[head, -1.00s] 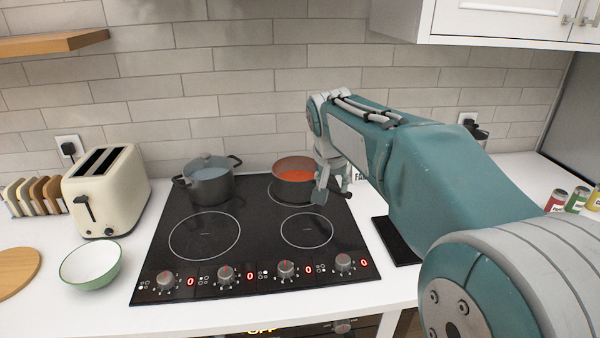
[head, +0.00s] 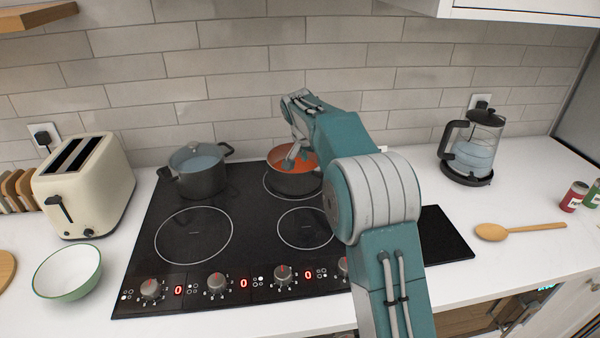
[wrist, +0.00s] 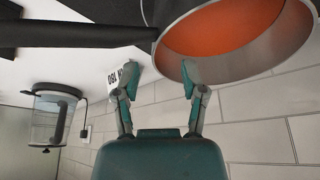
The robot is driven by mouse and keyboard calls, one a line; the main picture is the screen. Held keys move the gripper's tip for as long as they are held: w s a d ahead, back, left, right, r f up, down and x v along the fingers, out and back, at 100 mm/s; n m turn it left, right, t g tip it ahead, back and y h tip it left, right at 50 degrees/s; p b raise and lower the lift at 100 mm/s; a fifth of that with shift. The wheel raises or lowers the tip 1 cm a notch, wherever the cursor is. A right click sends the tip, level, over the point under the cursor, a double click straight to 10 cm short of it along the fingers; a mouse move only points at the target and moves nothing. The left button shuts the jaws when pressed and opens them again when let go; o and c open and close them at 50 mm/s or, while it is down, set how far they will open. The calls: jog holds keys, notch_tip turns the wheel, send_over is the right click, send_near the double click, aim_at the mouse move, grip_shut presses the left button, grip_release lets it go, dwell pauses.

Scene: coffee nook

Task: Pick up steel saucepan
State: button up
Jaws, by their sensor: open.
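The steel saucepan (head: 293,182), with an orange inside, stands on the back right ring of the black cooktop. In the wrist view, the saucepan (wrist: 222,40) fills the top right, and its black handle (wrist: 80,35) runs to the left. My gripper (head: 296,155) is at the saucepan's rim in the head view, with my arm covering the handle side. In the wrist view, my gripper (wrist: 160,78) is open and empty, its fingertips just short of the handle's joint with the rim. I cannot tell whether a finger touches the pan.
A grey pot (head: 198,172) with a bluish lid stands left of the saucepan. A toaster (head: 85,185) and green-rimmed bowl (head: 68,272) are at left. A glass kettle (head: 473,150) and wooden spoon (head: 520,229) are at right. The tiled wall (head: 235,70) is close behind.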

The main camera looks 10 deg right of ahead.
send_over(315, 187)
jog(key=f, duration=0.5)
jog(key=shift+w+d+f, duration=0.1)
jog(key=shift+w+f, duration=0.25)
grip_shut()
jog(key=shift+r, duration=0.15)
